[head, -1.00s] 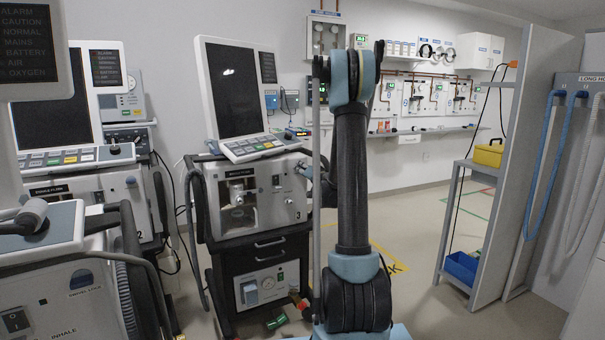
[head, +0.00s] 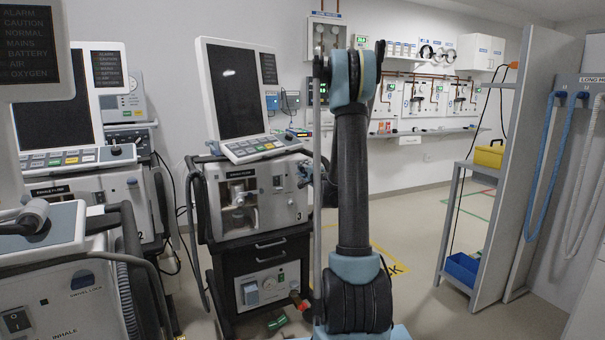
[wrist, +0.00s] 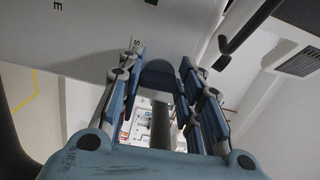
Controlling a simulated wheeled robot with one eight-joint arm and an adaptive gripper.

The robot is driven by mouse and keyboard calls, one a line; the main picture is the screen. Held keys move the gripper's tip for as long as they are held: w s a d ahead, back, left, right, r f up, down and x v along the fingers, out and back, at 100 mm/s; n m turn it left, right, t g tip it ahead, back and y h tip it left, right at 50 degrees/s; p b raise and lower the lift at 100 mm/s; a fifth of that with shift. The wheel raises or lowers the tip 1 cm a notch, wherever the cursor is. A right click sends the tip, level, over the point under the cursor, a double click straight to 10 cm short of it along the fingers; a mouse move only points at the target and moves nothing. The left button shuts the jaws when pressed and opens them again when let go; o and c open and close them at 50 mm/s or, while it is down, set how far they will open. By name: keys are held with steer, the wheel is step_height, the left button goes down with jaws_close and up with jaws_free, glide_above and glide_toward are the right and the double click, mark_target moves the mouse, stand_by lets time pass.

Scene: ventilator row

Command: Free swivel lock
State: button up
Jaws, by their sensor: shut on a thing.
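Ventilator 3 (head: 260,200) stands in the middle of the head view, its grey front facing me and its screen (head: 236,90) tilted on top. My gripper (head: 304,174) is at the upper right of that front, mostly hidden behind my arm. In the wrist view my gripper (wrist: 160,80) has its blue fingers on both sides of a dark blue rounded knob (wrist: 158,76), which appears to be the swivel lock. The knob sits against a grey panel (wrist: 90,35) with a partly covered label beginning with S. The knob's turned position cannot be told.
Another ventilator (head: 50,290) stands close at the left, with its own dark blue swivel lock knob (head: 83,279). Ventilator 2 (head: 120,190) is behind it. A shelf rack (head: 470,210) with a yellow box (head: 489,155) and blue bin (head: 462,267) stands right. Floor between is clear.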

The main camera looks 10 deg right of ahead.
steer(key=shift+m, duration=0.5)
steer(key=o, duration=1.1)
steer(key=shift+f, duration=0.1)
steer(key=shift+c, duration=0.2)
steer(key=v, duration=1.2)
steer(key=shift+w, duration=0.1)
